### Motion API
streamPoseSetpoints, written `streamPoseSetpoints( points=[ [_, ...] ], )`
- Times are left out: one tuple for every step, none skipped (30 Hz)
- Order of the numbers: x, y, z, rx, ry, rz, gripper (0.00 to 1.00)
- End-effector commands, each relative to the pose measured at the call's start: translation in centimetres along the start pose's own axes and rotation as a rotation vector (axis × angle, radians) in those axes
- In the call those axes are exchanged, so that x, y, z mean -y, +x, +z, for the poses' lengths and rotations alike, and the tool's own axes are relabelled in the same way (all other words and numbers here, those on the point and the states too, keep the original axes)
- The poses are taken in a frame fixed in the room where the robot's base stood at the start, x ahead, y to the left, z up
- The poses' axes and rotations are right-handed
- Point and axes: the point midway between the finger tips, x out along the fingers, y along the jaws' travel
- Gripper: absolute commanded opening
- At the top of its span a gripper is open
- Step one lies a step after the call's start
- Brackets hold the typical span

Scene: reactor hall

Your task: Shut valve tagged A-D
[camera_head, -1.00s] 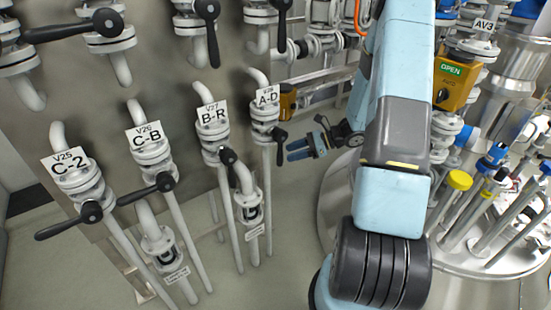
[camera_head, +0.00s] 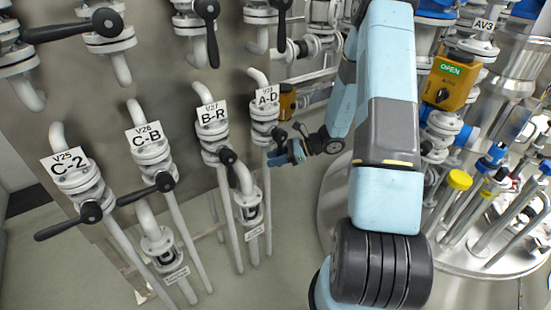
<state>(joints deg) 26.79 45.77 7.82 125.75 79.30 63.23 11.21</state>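The valve tagged A-D (camera_head: 264,122) is a white flanged valve on a vertical pipe, with its white tag (camera_head: 266,97) on top. Its black handle (camera_head: 277,133) is at the lower right of the valve body and shows only in part. My gripper (camera_head: 281,158), with blue fingers, is just below and right of this handle, its fingers pointing left. The gripper overlaps the handle's lower end in the picture. I cannot tell whether they touch, or whether the fingers are open or shut.
Valves B-R (camera_head: 212,135), C-B (camera_head: 150,155) and C-2 (camera_head: 80,178) stand in a row to the left, with black handles. A yellow actuator box (camera_head: 450,82) reading OPEN is at the right. A small orange-brown box (camera_head: 287,101) sits beside the A-D tag.

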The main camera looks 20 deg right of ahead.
Motion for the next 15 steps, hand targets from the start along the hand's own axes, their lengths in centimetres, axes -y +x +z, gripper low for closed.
streamPoseSetpoints(
  points=[
    [0.0, 0.0, 0.01, 0.0, 0.0, 0.0, 0.34],
    [0.0, 0.0, 0.01, 0.0, 0.0, 0.0, 0.31],
    [0.0, 0.0, 0.01, 0.0, 0.0, 0.0, 0.28],
    [0.0, 0.0, 0.01, 0.0, 0.0, 0.0, 0.25],
    [0.01, 0.0, 0.01, 0.0, 0.0, 0.0, 0.22],
    [0.02, 0.0, 0.01, 0.0, 0.0, 0.0, 0.18],
    [0.02, 0.0, 0.02, 0.0, 0.0, 0.0, 0.15],
    [0.03, 0.0, 0.02, 0.0, 0.0, 0.0, 0.12],
    [0.04, 0.0, 0.02, 0.0, -0.001, 0.0, 0.08],
    [0.04, 0.0, 0.02, 0.0, -0.001, -0.001, 0.06],
    [0.05, 0.0, 0.02, 0.0, -0.001, -0.001, 0.03],
    [0.06, -0.01, 0.03, 0.0, -0.001, -0.001, 0.0],
    [0.06, -0.01, 0.03, 0.0, -0.001, -0.001, 0.0],
    [0.07, -0.01, 0.03, 0.0, -0.001, -0.001, 0.0],
    [0.07, -0.01, 0.04, 0.0, -0.001, -0.001, 0.0]
  ],
)
